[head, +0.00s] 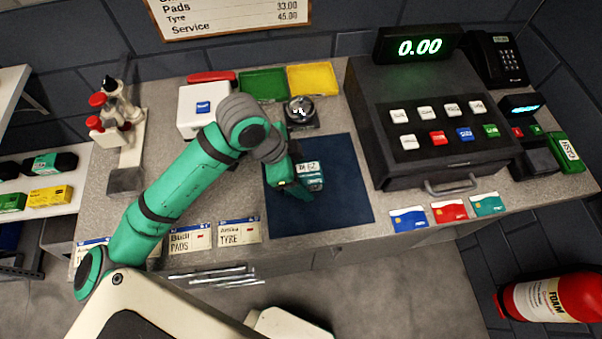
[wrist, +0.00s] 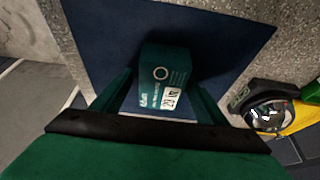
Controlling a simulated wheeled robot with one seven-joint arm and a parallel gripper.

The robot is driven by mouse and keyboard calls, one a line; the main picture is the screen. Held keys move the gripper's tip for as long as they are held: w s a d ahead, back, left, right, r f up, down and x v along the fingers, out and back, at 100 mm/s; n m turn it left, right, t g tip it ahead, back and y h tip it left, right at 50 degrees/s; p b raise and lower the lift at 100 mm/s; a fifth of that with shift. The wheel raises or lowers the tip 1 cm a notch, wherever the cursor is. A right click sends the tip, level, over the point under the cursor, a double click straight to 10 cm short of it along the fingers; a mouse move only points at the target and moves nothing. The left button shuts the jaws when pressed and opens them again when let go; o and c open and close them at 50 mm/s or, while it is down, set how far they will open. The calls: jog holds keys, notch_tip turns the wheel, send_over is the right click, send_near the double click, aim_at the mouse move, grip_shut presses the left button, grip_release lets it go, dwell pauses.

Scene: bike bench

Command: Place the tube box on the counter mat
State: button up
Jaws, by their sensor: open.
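The tube box (head: 311,179) is a small teal box with a white label. It rests on the dark blue counter mat (head: 340,205), left of the mat's middle. In the wrist view the tube box (wrist: 163,75) sits between the two fingers, with the mat (wrist: 90,45) around it. My gripper (head: 296,190) is low over the mat at the box's left side in the head view. In the wrist view my gripper (wrist: 160,95) is open, a finger on either side of the box. Whether a finger touches the box cannot be told.
A service bell (head: 300,111) stands just behind the mat, also in the wrist view (wrist: 268,112). A cash register (head: 440,110) stands to the right. Cards (head: 449,211) lie along the front right edge, labelled tickets (head: 190,238) at the front left. The mat's right side is clear.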

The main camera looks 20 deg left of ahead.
jog(key=v, duration=1.2)
jog(key=shift+d+r, duration=0.1)
jog(key=shift+r, duration=0.05)
jog(key=shift+w, duration=0.15)
